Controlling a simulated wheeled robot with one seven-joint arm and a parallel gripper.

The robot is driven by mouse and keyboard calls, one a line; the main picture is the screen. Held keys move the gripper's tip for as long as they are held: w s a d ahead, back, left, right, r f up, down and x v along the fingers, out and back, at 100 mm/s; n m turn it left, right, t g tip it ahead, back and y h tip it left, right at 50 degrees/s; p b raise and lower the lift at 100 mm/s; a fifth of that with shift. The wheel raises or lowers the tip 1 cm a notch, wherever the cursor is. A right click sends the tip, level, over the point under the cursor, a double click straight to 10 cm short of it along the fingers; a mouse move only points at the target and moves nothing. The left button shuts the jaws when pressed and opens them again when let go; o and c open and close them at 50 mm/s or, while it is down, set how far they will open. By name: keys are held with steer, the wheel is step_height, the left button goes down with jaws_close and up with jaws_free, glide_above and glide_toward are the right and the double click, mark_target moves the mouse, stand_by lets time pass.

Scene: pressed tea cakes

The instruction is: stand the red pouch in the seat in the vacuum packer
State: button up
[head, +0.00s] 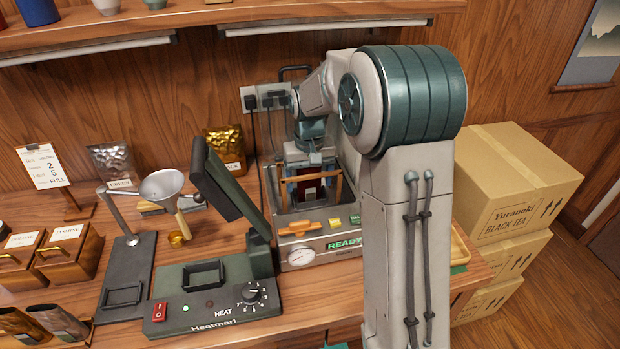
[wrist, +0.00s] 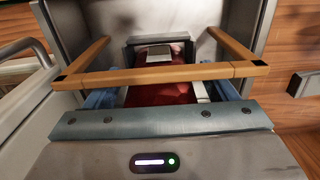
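The red pouch (wrist: 165,92) is inside the vacuum packer (head: 300,258), and a dark red part of it also shows in the head view (head: 307,191). It has a pale label patch near its far end in the wrist view. My gripper (wrist: 162,94) reaches into the packer with its blue fingers on both sides of the pouch, and its pale pads appear to touch the pouch's edges. A wooden U-shaped bar (wrist: 160,75) crosses over the pouch. The seat and the pouch's lower end are hidden, so I cannot tell if it is seated.
The packer's display reads READY. The heat sealer (head: 215,290) with a raised arm stands to its left, beside a funnel (head: 163,187) on a stand. A gold pouch (head: 226,147) stands behind. Cartons (head: 515,185) are stacked at right. Packer walls are close around my gripper.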

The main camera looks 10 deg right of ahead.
step_height(320, 180, up, 13)
steer(key=shift+f, duration=0.15)
steer(key=shift+s+r, duration=0.15)
steer(key=shift+r, duration=0.45)
steer(key=s+f+t, duration=0.1)
steer(key=s+f, duration=0.2)
steer(key=s, duration=0.9)
steer(key=s+f+t, duration=0.2)
steer(key=s+f, duration=0.2)
steer(key=s, duration=0.9)
steer(key=shift+s+f, duration=0.2)
steer(key=shift+s, duration=0.1)
steer(key=shift+d, duration=0.1)
